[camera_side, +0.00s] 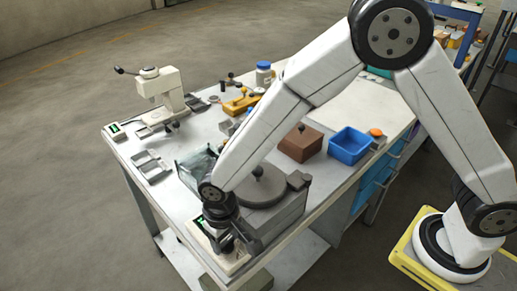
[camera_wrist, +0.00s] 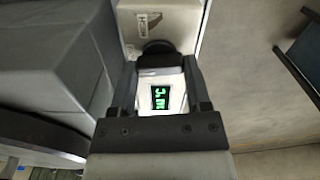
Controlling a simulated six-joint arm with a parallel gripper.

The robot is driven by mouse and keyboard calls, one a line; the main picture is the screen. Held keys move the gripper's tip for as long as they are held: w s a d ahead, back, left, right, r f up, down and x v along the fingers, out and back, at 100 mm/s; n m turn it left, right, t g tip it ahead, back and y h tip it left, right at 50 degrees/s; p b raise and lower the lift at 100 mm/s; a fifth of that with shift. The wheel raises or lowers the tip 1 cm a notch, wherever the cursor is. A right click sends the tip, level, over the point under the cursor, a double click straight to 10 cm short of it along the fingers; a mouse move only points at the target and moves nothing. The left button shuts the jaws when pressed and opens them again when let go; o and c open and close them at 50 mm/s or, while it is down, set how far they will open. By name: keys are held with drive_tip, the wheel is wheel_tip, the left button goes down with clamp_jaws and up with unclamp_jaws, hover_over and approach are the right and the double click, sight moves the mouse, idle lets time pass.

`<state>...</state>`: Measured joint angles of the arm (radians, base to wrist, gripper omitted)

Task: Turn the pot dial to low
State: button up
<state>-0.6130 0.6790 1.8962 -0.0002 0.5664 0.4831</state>
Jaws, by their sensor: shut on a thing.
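My gripper (camera_side: 240,246) points down at the front corner of the bench, over a pale control box (camera_side: 228,266) with a small green display. In the wrist view, my gripper (camera_wrist: 158,66) has its fingers on either side of a dark round dial (camera_wrist: 158,47) and is shut on it. The green display (camera_wrist: 160,97) shows between the fingers, partly cut off. The dial's pointer and setting marks are hidden. The grey pot furnace (camera_side: 284,214) with its round lid (camera_side: 263,187) stands beside the control box.
A clear-walled bin (camera_side: 190,170) stands behind my forearm. A brown box (camera_side: 300,143) and a blue bin (camera_side: 349,145) stand farther right. A cream press-like machine (camera_side: 162,90) is at the back left. The bench edge is close to my gripper, with open floor beyond.

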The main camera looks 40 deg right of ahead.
sight(226, 240)
drive_tip(key=shift+m, duration=0.6)
drive_tip(key=o, duration=1.3)
drive_tip(key=shift+r, duration=0.1)
drive_tip(key=shift+r, duration=3.85)
drive_tip(key=shift+d, duration=0.1)
